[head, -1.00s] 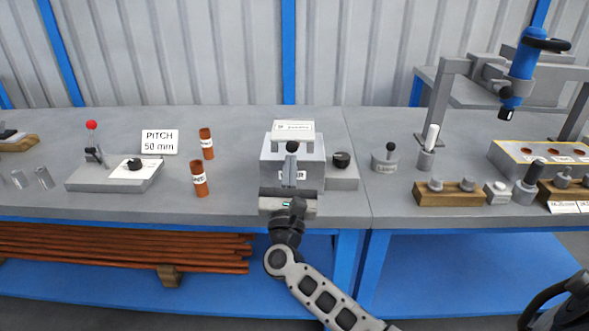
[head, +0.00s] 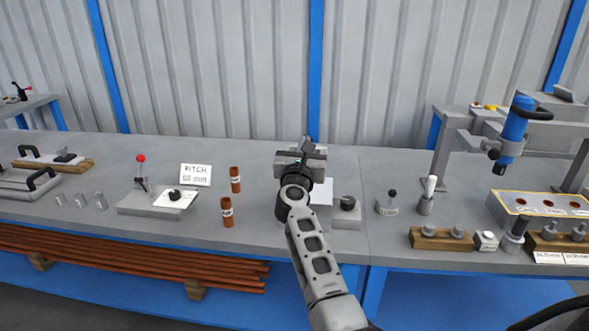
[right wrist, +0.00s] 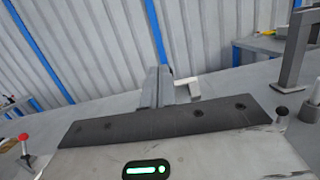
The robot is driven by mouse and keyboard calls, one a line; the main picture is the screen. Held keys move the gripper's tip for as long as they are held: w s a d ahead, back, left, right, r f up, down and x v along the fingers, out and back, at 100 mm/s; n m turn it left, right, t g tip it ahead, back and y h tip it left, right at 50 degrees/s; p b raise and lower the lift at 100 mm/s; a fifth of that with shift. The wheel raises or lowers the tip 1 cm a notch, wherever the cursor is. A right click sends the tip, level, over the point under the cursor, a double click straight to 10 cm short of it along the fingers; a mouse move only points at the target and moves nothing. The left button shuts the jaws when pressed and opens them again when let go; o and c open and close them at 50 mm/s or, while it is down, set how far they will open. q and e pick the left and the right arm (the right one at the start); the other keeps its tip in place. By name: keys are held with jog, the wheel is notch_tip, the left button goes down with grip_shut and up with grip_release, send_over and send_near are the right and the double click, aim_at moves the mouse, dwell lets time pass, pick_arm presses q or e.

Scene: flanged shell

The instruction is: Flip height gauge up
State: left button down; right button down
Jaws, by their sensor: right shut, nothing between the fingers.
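The height gauge appears to be the grey block device (head: 321,192) at the middle of the bench, with a black knob (head: 346,202) on its right side. My right gripper (head: 309,141) is over it, and my arm and hand cover most of it in the head view. My left gripper is not in view.
A base with a red-knobbed lever (head: 140,160), a pitch sign (head: 195,174) and two brown cylinders (head: 235,180) stand to the left. A dark-knobbed cylinder (head: 388,204), a white-handled tool (head: 428,196) and a wooden block (head: 440,239) stand to the right.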

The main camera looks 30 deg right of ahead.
jog(key=w+d+r, duration=0.1)
jog(key=w, duration=0.1)
jog(key=w+d+r, duration=0.1)
jog(key=d+r, duration=0.1)
jog(key=shift+w+r, duration=0.15)
jog(key=shift+w, duration=0.2)
jog(key=shift+w+d+r, duration=0.1)
jog(key=shift+w+d, duration=0.1)
jog(key=shift+a, duration=0.1)
dwell(0.7)
